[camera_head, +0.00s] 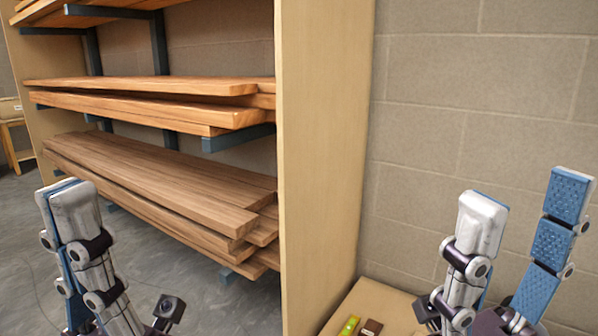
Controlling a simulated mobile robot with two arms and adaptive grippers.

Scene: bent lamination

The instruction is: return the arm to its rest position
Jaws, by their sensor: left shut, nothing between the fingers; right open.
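My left gripper (68,192) is at the lower left, fingers pointing up. My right gripper (525,208) is at the lower right, in front of the block wall. Its fingers point up and stand wide apart, with blue textured pads showing on the right finger and nothing between them. The rest of both arms is cut off by the lower edge.
A rack holds wooden boards (160,185) on several levels at the left. A tall wooden panel (322,150) stands in the middle. A wooden surface (385,303) at the bottom bears a green item (349,326) and a brown block (371,328). Grey floor (185,275) shows below the rack.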

